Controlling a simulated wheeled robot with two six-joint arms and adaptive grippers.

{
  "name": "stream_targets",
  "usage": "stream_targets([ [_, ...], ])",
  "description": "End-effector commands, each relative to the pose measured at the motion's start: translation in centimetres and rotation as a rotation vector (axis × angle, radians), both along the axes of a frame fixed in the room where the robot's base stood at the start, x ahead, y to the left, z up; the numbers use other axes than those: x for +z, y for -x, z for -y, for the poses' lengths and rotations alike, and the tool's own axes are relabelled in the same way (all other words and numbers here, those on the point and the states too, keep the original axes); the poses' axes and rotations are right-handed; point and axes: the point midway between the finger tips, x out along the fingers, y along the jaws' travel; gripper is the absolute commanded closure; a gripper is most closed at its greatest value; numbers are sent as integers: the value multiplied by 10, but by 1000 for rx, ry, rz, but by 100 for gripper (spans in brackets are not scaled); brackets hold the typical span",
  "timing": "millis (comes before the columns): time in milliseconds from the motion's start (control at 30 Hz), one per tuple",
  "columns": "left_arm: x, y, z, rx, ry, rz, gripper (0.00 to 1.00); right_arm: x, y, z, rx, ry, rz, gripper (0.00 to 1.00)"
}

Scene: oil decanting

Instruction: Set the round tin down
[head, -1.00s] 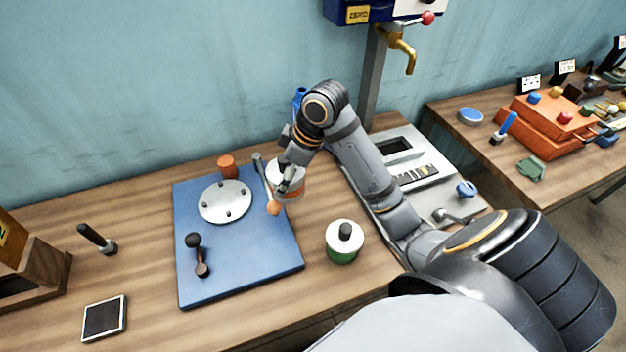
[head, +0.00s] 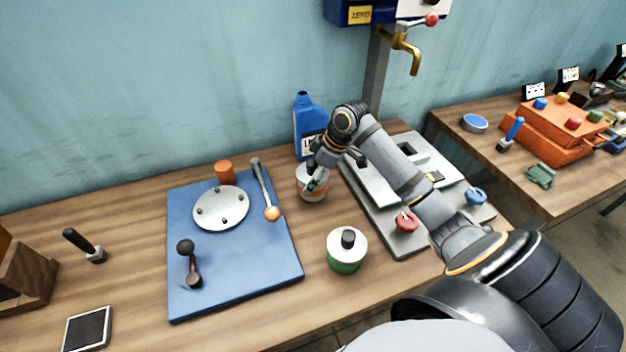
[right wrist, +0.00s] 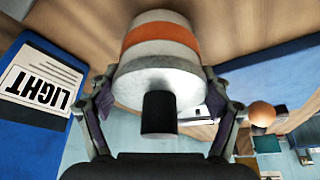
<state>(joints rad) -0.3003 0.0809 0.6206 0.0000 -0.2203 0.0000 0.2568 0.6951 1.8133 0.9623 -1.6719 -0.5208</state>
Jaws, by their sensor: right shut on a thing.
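The round tin (head: 313,195), white with an orange band, is in my right gripper (head: 316,180), over the wood between the blue mat and the grey plate. In the right wrist view the tin (right wrist: 160,58) sits between both fingers of the right gripper (right wrist: 160,98), its black knob pointing towards the camera. The fingers are shut on its sides. I cannot tell whether its base touches the table. A similar tin (head: 346,258), white and green with a black knob, stands nearer the front. My left gripper is not in view.
The blue mat (head: 245,270) holds a round metal plate, a dark-handled tool, an orange pot and a ball-ended rod. A blue bottle (head: 309,120) labelled LIGHT stands close behind the held tin. The grey plate (head: 405,245) lies to the right. Bare wood lies around the green tin.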

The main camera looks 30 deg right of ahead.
Motion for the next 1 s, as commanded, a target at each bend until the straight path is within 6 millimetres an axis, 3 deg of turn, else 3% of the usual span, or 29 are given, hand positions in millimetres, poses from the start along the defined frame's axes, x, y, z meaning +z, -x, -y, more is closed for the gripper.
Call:
stream_targets([
  [100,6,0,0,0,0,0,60,-16,1,-1,1,-2,-2,73],
  [433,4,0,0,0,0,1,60,-20,0,-1,0,-1,1,73],
  [467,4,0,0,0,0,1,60,-21,0,-1,0,-1,-1,17],
  [500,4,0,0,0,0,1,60,-21,0,-1,0,-1,-1,12],
  [600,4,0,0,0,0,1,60,-21,0,-1,0,-1,-1,0],
  [1000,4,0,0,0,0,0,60,-16,1,0,1,1,1,0],
])
